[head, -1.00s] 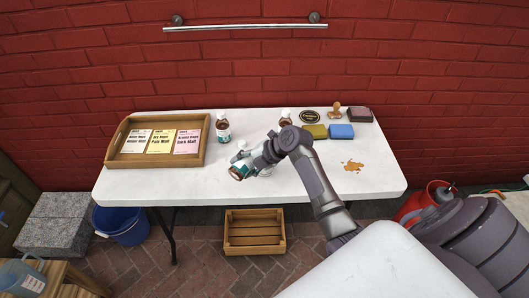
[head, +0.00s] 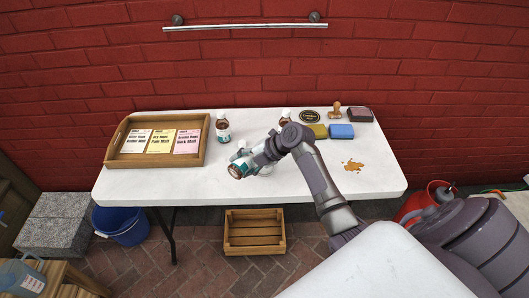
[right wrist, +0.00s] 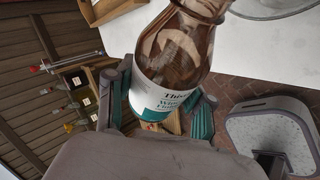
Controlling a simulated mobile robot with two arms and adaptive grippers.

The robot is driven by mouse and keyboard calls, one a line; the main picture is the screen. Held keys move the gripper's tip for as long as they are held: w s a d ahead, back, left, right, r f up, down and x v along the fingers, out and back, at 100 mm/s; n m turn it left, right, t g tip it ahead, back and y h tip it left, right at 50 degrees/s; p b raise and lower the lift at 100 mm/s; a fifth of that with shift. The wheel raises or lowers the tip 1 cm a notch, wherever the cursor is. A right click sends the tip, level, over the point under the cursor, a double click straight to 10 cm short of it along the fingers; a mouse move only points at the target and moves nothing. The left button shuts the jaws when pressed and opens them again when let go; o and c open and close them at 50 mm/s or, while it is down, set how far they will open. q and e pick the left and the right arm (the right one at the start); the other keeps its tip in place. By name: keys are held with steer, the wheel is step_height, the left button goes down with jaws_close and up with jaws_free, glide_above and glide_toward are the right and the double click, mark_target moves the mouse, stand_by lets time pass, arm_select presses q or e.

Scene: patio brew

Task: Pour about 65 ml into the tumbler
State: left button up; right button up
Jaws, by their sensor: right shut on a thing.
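A brown bottle (head: 235,171) with a white and teal label is held by my right gripper (head: 247,162), which is shut around its body. I cannot make out any stream or liquid level. My left gripper is out of view.
A wooden tray (head: 113,158) with several cards is at left.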

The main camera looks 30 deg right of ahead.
steer(key=shift+a+r+m+y+b, duration=0.2)
steer(key=shift+r+m+y+b, duration=0.1)
steer(key=shift+r+y, duration=0.25)
stand_by(0.9)
steer(key=shift+s+a+f+n+h+p, duration=0.1)
steer(key=shift+a+f+n+h+p, duration=0.1)
steer(key=shift+f+n+h+p, duration=0.65)
steer(key=shift+s+a+f+t+h, duration=0.1)
steer(key=shift+a+f+t+h, duration=0.05)
steer(key=shift+f+h, duration=0.3)
steer(key=shift+a+f+t+h, duration=0.1)
steer(key=shift+f+t+h, duration=0.05)
steer(key=shift+f+h, duration=0.3)
steer(key=shift+d+r+h, duration=0.1)
steer(key=shift+h, duration=0.3)
steer(key=shift+n, duration=0.25)
stand_by(0.3)
